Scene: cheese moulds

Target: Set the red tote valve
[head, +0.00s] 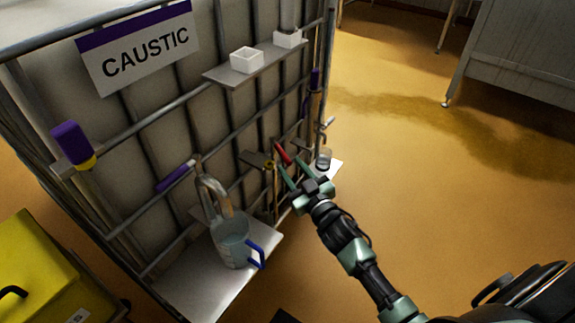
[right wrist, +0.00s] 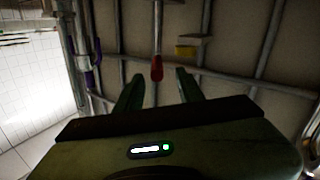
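The red valve handle (head: 283,154) is on the right part of the caged tote (head: 215,105), near its right corner. My right gripper (head: 287,171) is open, with its fingers pointing at the handle. In the right wrist view the red handle (right wrist: 157,68) hangs down, in line with the gap between the two spread fingers (right wrist: 158,88). Its lower tip lies just beyond the fingertips, and I see no contact. My left gripper is not in view.
A purple handle (head: 175,177) and a bent pipe (head: 213,188) are left of the red handle. A jug with a blue handle (head: 233,242) stands on the lower shelf (head: 190,290). A small glass (head: 323,158) stands right of my gripper. Open floor (head: 430,200) is to the right.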

